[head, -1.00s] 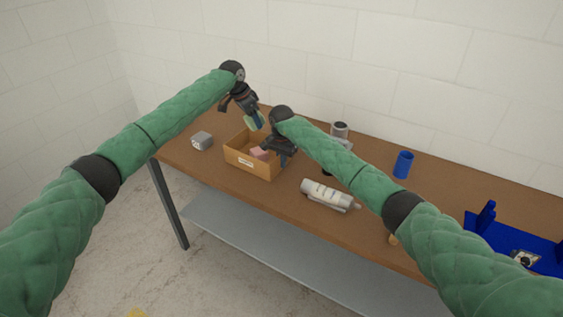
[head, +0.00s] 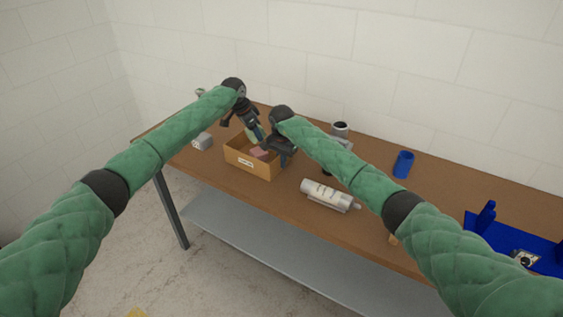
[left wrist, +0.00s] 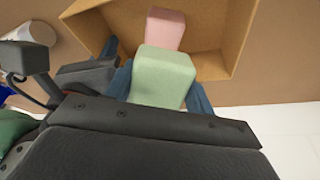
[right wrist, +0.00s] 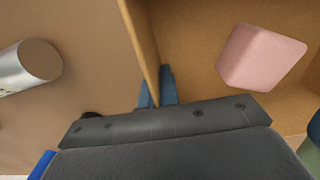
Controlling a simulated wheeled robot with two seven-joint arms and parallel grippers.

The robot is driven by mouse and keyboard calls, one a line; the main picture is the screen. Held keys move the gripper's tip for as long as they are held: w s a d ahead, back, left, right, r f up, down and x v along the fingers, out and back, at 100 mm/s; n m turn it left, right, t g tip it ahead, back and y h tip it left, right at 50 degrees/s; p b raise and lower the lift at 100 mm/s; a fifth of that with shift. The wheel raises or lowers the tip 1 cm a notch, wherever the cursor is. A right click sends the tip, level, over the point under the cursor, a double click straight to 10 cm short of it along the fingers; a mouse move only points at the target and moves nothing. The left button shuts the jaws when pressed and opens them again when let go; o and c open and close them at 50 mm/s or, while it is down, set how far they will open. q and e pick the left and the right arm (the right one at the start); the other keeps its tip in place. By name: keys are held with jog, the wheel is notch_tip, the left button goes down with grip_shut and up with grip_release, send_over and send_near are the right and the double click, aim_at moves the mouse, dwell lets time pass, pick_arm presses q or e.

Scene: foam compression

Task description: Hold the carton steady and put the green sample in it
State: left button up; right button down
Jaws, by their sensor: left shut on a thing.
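The carton (head: 247,168) is an open brown box on the table, with a pink block (head: 260,154) inside. My left gripper (head: 256,136) is shut on the green sample (left wrist: 163,78) and holds it over the carton opening, beside the pink block in the left wrist view (left wrist: 166,30). The sample is largely hidden by the gripper in the head view. My right gripper (right wrist: 158,88) has its fingers close together on either side of the carton's wall (right wrist: 141,40), at its right end in the head view. The pink block also shows in the right wrist view (right wrist: 262,57).
A small grey box (head: 202,141) stands left of the carton. A white and silver canister (head: 326,194) lies to its right. A grey cylindrical thing (head: 340,130), a blue cup (head: 403,164) and a blue fixture (head: 505,238) are farther right.

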pick_arm(q)
jog(key=shift+f, duration=2.65)
jog(key=o, duration=1)
jog(key=shift+f, duration=0.1)
jog(key=shift+o, duration=0.2)
jog(key=v, duration=1.2)
pick_arm(e)
jog(key=c, duration=1.6)
grip_release()
jog(key=shift+o, duration=0.2)
jog(key=shift+r, duration=0.1)
